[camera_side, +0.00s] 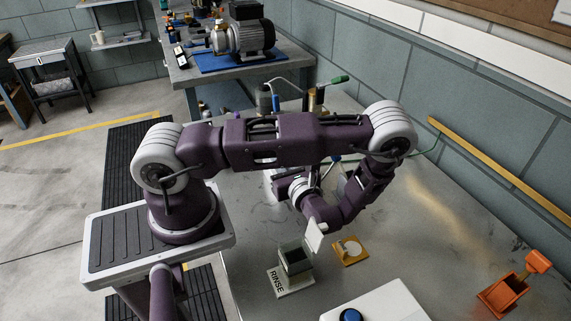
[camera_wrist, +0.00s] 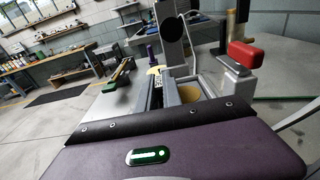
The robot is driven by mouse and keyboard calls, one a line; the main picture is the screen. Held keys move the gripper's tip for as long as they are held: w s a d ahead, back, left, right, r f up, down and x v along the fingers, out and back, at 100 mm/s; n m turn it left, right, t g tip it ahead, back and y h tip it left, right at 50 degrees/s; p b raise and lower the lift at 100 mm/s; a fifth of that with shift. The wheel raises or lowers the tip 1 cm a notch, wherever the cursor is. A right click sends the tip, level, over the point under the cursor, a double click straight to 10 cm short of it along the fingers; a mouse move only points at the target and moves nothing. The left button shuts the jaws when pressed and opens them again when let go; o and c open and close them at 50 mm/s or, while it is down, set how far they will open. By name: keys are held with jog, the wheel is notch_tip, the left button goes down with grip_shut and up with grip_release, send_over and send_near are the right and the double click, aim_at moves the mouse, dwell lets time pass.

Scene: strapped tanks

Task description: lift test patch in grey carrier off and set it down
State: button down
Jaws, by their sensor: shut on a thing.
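My gripper (camera_side: 316,226) points down over the bench in the side view and is shut on a pale grey plate (camera_side: 315,238), which I take to be the grey carrier. The plate is tilted, beside the upper right edge of an open grey-green tank (camera_side: 295,257); I cannot tell whether they touch. The tank stands on a white base (camera_side: 292,284) marked RINSE. In the wrist view a dark grey upright piece (camera_wrist: 172,50) with a round black spot rises beyond the jaws. The test patch itself cannot be made out.
An orange box (camera_side: 502,298) with an upright tab stands far right. A white box (camera_side: 385,305) with a blue button is at the front. The bench between them is clear.

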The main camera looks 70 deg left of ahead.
jog(key=shift+r, duration=0.1)
jog(key=shift+r, duration=1.75)
